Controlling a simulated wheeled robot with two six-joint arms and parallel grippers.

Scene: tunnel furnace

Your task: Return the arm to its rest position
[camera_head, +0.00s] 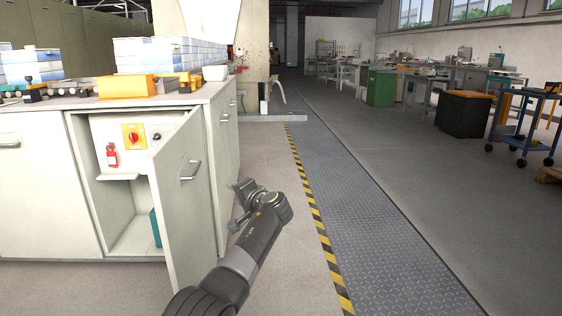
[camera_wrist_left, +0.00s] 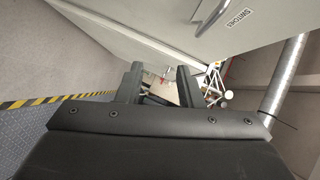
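My left arm comes up from the bottom middle of the head view. Its gripper (camera_head: 243,193) is just right of the open cabinet door (camera_head: 185,205), apparently apart from it. In the left wrist view the two dark fingers of this gripper (camera_wrist_left: 159,86) stand apart, with nothing visibly held between them. The same door, or a neighbouring cabinet front, fills the top of the wrist view, with a "SWITCHES" label (camera_wrist_left: 237,17) and a metal handle (camera_wrist_left: 211,17). My right gripper is not in view.
The white cabinet (camera_head: 45,195) stands open at left, showing a red rotary switch (camera_head: 134,137) and a small red tag (camera_head: 112,155). Blue-white boxes (camera_head: 155,55) stand on its top. Free floor and a striped walkway (camera_head: 350,200) lie right of my arm. Workbenches stand far right.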

